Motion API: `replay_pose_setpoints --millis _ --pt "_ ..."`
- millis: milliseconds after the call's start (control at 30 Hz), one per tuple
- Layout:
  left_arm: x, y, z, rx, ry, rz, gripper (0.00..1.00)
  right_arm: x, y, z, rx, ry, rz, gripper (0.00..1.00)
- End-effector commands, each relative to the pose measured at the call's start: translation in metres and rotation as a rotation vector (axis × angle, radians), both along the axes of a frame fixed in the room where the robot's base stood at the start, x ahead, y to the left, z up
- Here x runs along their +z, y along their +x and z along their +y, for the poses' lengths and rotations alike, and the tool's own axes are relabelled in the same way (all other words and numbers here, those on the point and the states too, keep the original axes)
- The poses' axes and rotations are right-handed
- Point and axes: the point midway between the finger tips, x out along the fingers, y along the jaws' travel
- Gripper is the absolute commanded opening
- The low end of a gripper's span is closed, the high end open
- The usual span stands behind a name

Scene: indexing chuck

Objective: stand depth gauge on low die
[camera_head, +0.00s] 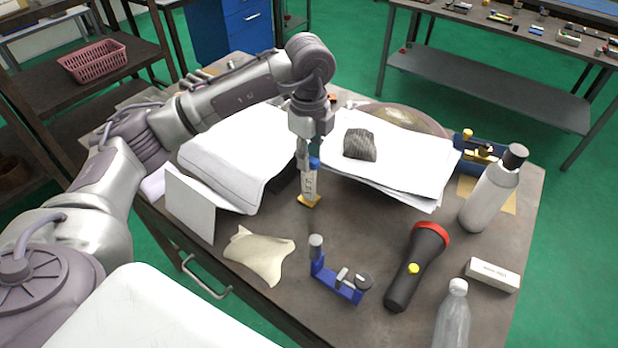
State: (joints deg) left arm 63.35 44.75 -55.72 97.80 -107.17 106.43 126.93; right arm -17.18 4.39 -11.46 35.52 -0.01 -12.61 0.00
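My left gripper (303,163) points straight down over the middle of the table. It appears shut on an upright item with a blue part, a pale marked body and a yellow foot, which I take for the depth gauge (309,187). I cannot tell whether its foot touches the table. In front of it stands a blue fixture (332,285) with a taller grey post (316,248) at its left end and a lower round grey piece (363,281) at its right end. I cannot tell for sure which piece is the low die. My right gripper is not in view.
A black torch (405,285) with a red rim, a white box (493,274), a grey bottle (492,195) and a clear bottle (452,315) stand or lie right of the fixture. A cream cloth (260,255) lies to its left. Papers (400,165) and a blue tool (482,150) lie behind.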

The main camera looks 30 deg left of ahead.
Motion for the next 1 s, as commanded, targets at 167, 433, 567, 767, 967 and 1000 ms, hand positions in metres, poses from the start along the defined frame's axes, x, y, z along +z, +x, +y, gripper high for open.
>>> replay_pose_setpoints --millis 167,433,567,767,967,1000 --pt "-0.025 0.001 0.001 0.0 0.002 0.005 0.29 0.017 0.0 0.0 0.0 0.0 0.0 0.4" --pt "-0.045 0.002 0.001 0.0 0.0 0.0 0.29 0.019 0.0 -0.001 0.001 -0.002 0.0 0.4" --pt "-0.045 0.002 0.001 0.0 0.0 0.0 0.29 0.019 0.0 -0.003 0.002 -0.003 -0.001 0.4" --pt "-0.045 0.002 0.001 0.0 0.0 0.0 0.0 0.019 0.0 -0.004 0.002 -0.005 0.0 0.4" --pt "-0.044 0.002 0.001 0.0 0.0 -0.001 0.0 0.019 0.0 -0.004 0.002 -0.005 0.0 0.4" --pt "-0.044 0.002 0.001 0.0 0.0 -0.001 0.0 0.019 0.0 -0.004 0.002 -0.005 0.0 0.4"
